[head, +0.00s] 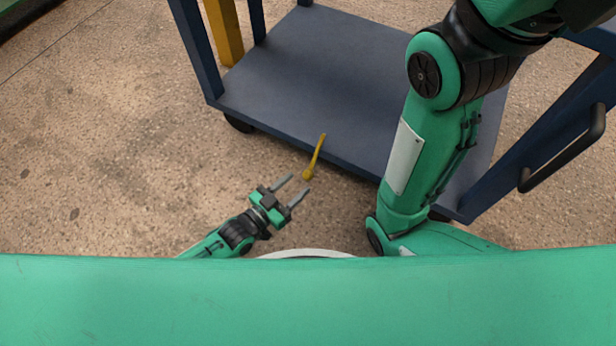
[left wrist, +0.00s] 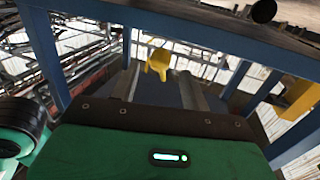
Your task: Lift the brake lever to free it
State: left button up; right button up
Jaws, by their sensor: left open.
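In the left wrist view the lever (left wrist: 158,62) shows ahead, between the two finger lines. I see no contact between the fingers and the lever. My right arm (head: 407,150) crosses over the cart's right side; its gripper is out of view.
The cart's dark blue deck (head: 310,75) spreads behind the lever, with a blue post (head: 196,50) at its left corner. A yellow post (head: 224,30) stands at the back left. A black handle (head: 570,150) is at the right. The speckled floor (head: 110,150) at left is clear.

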aim_at(308, 173)
pick_arm(q)
jog(key=b+x, duration=0.2)
jog(key=x, duration=0.3)
jog(key=shift+w+d, duration=0.25)
grip_shut()
